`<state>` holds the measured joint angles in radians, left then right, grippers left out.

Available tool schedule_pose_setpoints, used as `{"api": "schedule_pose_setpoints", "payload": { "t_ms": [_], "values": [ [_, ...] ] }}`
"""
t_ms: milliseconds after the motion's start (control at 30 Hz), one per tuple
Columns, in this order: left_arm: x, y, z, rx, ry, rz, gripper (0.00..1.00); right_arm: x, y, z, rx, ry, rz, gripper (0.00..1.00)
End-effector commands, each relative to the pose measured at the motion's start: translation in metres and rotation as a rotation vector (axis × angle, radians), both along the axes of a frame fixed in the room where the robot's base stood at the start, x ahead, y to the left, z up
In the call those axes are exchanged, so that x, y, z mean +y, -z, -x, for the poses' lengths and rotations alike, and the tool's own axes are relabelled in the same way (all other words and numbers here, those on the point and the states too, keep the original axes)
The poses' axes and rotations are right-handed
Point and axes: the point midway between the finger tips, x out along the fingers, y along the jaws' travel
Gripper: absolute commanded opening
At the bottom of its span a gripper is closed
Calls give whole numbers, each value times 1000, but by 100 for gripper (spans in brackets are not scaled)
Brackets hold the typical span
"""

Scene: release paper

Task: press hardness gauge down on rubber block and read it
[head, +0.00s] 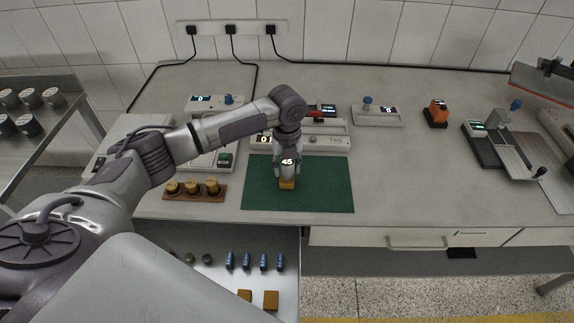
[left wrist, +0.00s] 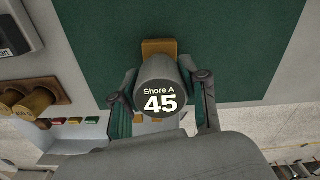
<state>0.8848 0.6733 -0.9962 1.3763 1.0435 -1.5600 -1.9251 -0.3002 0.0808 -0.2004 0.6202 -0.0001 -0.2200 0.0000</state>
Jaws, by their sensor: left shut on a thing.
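The hardness gauge (left wrist: 157,75) is a grey cylinder whose top reads "Shore A 45" in the left wrist view; in the head view its face also shows 45 (head: 288,162). My left gripper (head: 288,173) is shut on the gauge, one finger on each side, and it shows in the left wrist view (left wrist: 161,108). The orange-brown rubber block (head: 287,184) lies on the green mat (head: 325,185) directly under the gauge; part of it shows behind the gauge in the left wrist view (left wrist: 159,47). The gauge hides its own contact with the block. My right gripper is not in view.
A wooden rack (head: 194,196) with several brass weights stands left of the mat. Instruments line the back of the bench, including an orange device (head: 436,113). An open drawer below holds blue cylinders (head: 247,261) and brown blocks (head: 271,300). Bench right of the mat is clear.

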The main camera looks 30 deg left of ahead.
Motion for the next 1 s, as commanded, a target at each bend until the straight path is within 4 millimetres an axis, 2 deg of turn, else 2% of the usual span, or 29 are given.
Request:
{"api": "schedule_pose_setpoints", "payload": {
  "t_ms": [867, 900, 1000],
  "values": [
    [0, 1, 2, 6, 0, -1, 14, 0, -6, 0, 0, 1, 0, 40],
    [1, 1, 2, 5, 0, -2, 47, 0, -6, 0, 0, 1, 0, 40],
    [1, 1, 1, 5, 0, -1, 64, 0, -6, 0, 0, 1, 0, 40]
  ]
}}
